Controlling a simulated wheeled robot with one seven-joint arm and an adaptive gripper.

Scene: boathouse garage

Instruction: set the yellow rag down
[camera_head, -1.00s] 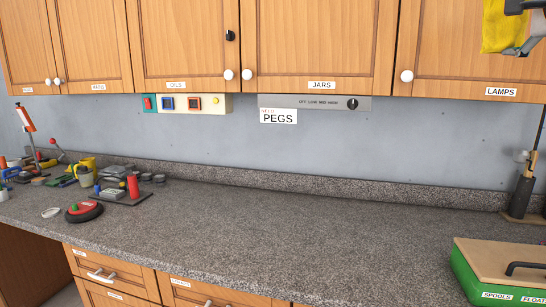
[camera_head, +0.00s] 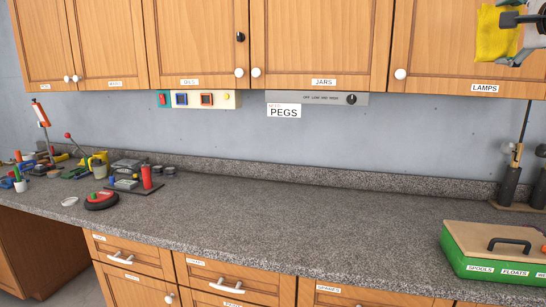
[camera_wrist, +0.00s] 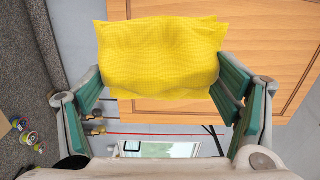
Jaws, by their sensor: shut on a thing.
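The yellow rag (camera_head: 495,33) hangs at the top right in the head view, in front of the cabinet door marked LAMPS. My gripper (camera_head: 512,20) is beside it, partly cut off by the picture's edge. In the wrist view the rag (camera_wrist: 160,56) spreads between the green-padded fingers of my gripper (camera_wrist: 160,75), which are shut on it. The rag is held in the air, well above the speckled grey counter (camera_head: 300,225).
The counter's middle is clear. Tools, a mug and a red round item (camera_head: 101,200) crowd its left end. A green box with a wooden lid (camera_head: 500,247) stands at the right, with dark cylinders (camera_head: 512,180) behind it. Wooden cabinets (camera_head: 320,40) hang above.

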